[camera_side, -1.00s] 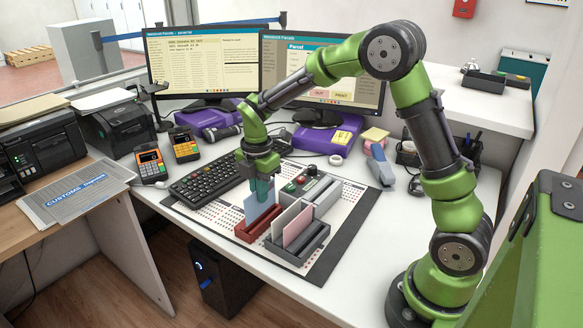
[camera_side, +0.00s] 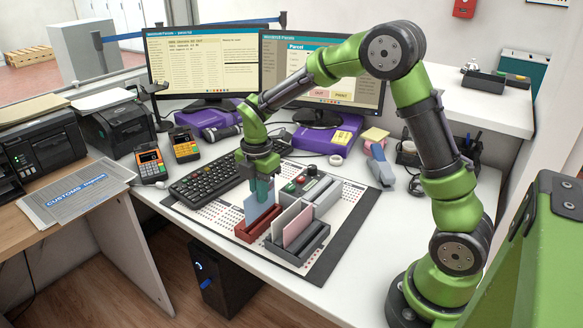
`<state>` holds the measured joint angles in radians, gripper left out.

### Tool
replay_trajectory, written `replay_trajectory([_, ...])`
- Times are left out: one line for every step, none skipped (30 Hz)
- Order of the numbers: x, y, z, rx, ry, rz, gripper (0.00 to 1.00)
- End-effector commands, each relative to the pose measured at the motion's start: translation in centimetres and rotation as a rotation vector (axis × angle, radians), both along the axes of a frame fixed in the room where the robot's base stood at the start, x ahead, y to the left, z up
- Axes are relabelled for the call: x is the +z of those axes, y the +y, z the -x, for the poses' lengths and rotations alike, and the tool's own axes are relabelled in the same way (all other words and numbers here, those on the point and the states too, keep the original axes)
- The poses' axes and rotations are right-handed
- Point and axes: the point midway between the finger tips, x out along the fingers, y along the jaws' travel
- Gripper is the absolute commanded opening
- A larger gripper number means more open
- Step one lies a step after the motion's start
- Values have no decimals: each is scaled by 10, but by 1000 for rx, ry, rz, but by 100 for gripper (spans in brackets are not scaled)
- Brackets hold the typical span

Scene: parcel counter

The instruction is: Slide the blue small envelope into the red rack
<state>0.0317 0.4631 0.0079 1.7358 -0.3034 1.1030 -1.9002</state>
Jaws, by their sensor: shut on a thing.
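The blue small envelope (camera_side: 262,217) stands upright with its lower edge at the red rack (camera_side: 246,232) on the mat. How deep it sits in the slot is hidden by the rack's front wall. My gripper (camera_side: 262,190) is above the red rack, pointing down, with its fingers shut on the envelope's upper part. The fingers cover the top of the envelope.
A dark grey rack (camera_side: 313,243) right of the red one holds a pink envelope (camera_side: 297,230) and a white one. A black keyboard (camera_side: 207,182) lies to the left. The mat's front right is clear.

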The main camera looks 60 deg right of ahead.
Motion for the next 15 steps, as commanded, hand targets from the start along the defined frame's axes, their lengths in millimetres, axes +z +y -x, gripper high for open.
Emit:
replay_trajectory([-2,0,0,0,1,0,0])
replay_trajectory([-3,0,0,0,1,0,0])
replay_trajectory([-4,0,0,0,1,0,0])
replay_trajectory([-4,0,0,0,2,0,0])
replay_trajectory([-5,0,0,0,2,-1,0])
replay_trajectory([-6,0,0,0,2,-1,0])
replay_trajectory([-7,0,0,0,2,-1,0])
replay_trajectory([-8,0,0,-1,2,-1,0])
replay_trajectory([-9,0,0,-1,2,-1,0])
replay_trajectory([-9,0,0,-1,2,-1,0])
replay_trajectory([-10,0,0,-1,2,-1,0])
replay_trajectory([-11,0,0,-1,2,-1,0])
replay_trajectory([-12,0,0,-1,1,-1,0])
replay_trajectory([-13,0,0,-1,1,-1,0])
replay_trajectory([-14,0,0,-1,1,-1,0])
